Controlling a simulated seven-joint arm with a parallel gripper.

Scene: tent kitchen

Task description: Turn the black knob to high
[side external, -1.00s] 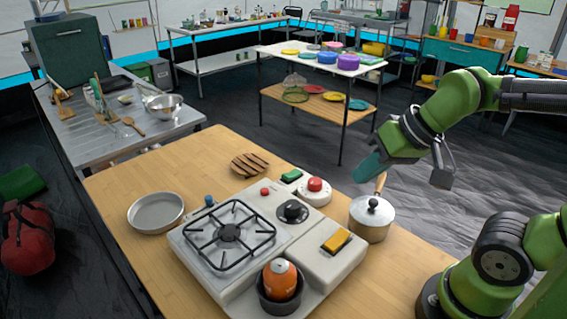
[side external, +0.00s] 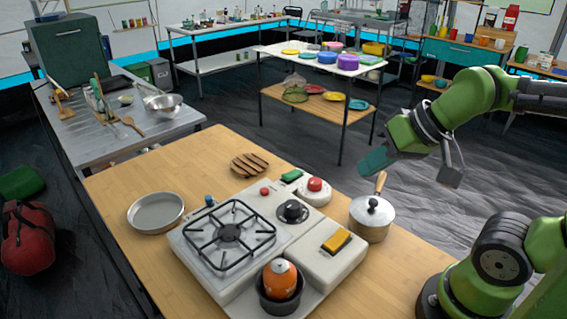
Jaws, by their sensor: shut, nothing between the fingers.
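The black knob (side external: 292,211) sits on the white top of the camp stove (side external: 205,265), to the right of the black burner grate (side external: 229,235). Its pointer is too small to read. My gripper (side external: 372,163) is shut and empty. It is in the air to the upper right of the knob, above and behind the lidded pot, and well apart from the stove.
A lidded pot with a wooden handle (side external: 371,219) stands right of the stove. A round white device with a red button (side external: 314,191) is behind the knob. An orange canister (side external: 280,280) sits in front. A pan (side external: 156,212) and wooden trivet (side external: 250,165) lie on the table.

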